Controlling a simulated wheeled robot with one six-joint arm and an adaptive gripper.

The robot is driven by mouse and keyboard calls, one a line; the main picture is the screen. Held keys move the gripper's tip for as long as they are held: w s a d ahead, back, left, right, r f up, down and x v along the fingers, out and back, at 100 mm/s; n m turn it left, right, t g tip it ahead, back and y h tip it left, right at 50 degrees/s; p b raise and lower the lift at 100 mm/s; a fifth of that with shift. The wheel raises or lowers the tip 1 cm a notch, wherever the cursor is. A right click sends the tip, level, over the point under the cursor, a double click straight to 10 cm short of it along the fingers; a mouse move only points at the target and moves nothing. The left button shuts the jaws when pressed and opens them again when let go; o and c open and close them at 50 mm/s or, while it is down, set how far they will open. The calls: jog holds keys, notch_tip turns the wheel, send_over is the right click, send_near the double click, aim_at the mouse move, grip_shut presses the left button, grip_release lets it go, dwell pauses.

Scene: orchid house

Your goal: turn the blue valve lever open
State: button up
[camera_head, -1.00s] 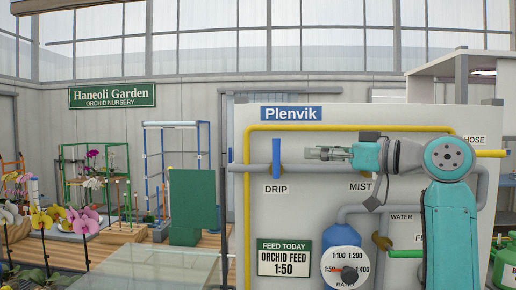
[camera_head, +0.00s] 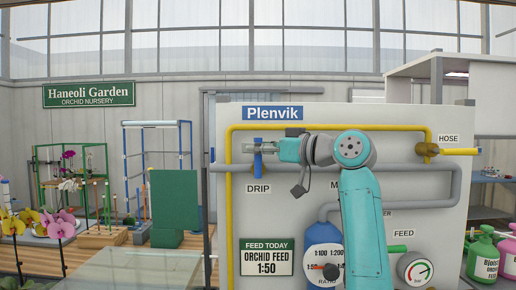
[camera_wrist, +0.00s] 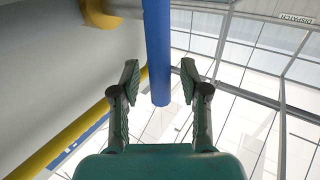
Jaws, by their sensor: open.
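The blue valve lever (camera_head: 258,164) stands upright above the DRIP label, across the horizontal grey pipe, on the panel's left part. My gripper (camera_head: 262,143) reaches in from the right at the lever's upper part and partly covers it. In the wrist view the lever (camera_wrist: 157,40) comes down between the two spread fingers of my gripper (camera_wrist: 159,78). Gaps show on both sides of it, so the fingers appear not to touch it. The gripper is open and holds nothing.
The Plenvik panel (camera_head: 440,220) carries a yellow pipe (camera_head: 350,126), a grey pipe (camera_head: 420,169), a yellow HOSE lever (camera_head: 460,151) and a green FEED lever (camera_head: 400,248). A blue tank (camera_head: 320,232) sits below. My arm hides the MIST valve. Orchids stand at the left.

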grip_shut()
